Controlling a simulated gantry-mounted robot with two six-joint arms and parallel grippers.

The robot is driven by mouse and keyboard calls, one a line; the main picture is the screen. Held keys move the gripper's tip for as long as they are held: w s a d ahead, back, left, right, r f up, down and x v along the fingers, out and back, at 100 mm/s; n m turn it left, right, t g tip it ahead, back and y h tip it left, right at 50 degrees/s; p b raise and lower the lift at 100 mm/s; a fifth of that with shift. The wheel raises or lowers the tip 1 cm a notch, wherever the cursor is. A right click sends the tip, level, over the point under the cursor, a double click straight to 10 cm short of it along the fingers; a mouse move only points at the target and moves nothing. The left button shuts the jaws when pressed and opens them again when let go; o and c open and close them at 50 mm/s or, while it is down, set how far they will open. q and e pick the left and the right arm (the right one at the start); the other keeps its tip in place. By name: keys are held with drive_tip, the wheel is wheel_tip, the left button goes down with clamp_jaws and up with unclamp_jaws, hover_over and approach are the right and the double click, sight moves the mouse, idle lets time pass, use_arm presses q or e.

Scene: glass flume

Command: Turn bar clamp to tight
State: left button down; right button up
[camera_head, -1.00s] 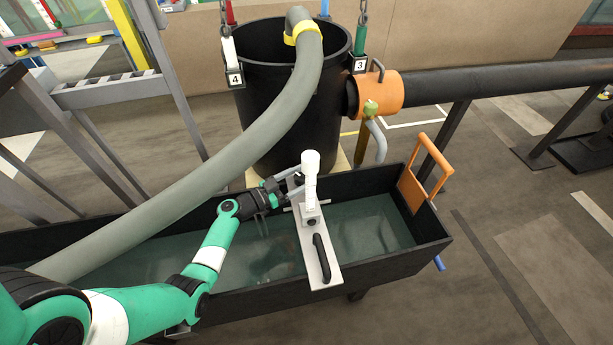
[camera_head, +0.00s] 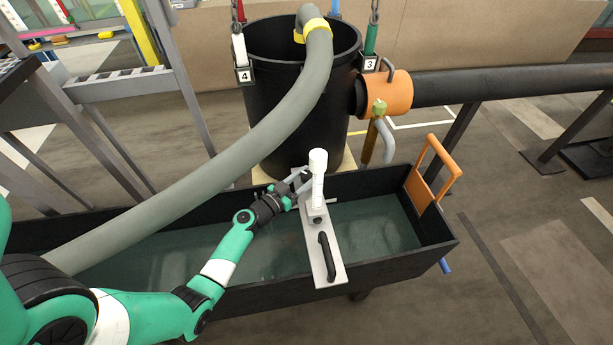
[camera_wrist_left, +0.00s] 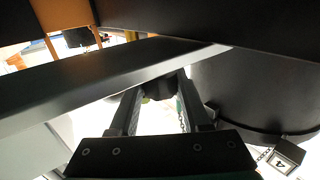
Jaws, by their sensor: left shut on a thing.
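The clamp assembly is a light grey plate (camera_head: 314,250) lying across the flume, with a white upright post (camera_head: 318,178) near its far end and a black handle (camera_head: 326,258) near its front end. My left gripper (camera_head: 301,183) is at the far flume wall, just left of the post, with its jaws shut on a small dark part (camera_wrist_left: 158,88). That part shows between the fingers in the left wrist view, but its shape is mostly hidden. A grey bar (camera_wrist_left: 110,80) crosses close in front of that camera. My right gripper is not in view.
The black flume (camera_head: 400,262) holds shallow water. A thick grey hose (camera_head: 200,190) crosses it on the left from the black barrel (camera_head: 290,110) behind. An orange gate (camera_head: 432,172) stands at the flume's right end, and an orange pipe collar (camera_head: 386,92) is behind.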

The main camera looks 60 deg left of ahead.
use_arm(q)
drive_tip(key=shift+n+g+y, duration=0.7)
drive_tip(key=shift+n+y, duration=0.3)
drive_tip(key=shift+y, duration=0.4)
drive_tip(key=shift+c, duration=1.9)
unclamp_jaws()
drive_tip(key=shift+s, duration=0.1)
drive_tip(key=v, duration=1.1)
drive_tip(key=shift+s+d, duration=0.15)
drive_tip(key=shift+s, duration=0.05)
